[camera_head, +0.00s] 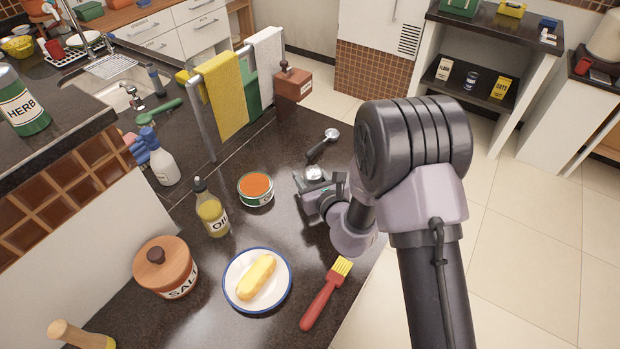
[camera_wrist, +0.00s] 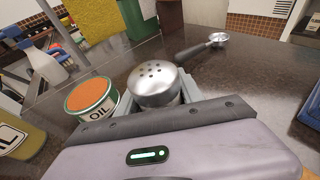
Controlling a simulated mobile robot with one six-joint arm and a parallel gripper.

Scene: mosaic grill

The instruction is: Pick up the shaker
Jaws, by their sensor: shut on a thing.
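The shaker (camera_wrist: 156,83) has a rounded silver top with several dark holes. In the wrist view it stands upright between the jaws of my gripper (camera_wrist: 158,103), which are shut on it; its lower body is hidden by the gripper. In the head view only the shaker's silver top (camera_head: 314,173) shows above my gripper (camera_head: 318,188), over the dark counter. I cannot tell whether its base touches the counter.
A metal scoop (camera_head: 323,143) lies behind. A plate (camera_head: 231,289) with a yellow food piece and a red brush (camera_head: 322,301) lie nearer.

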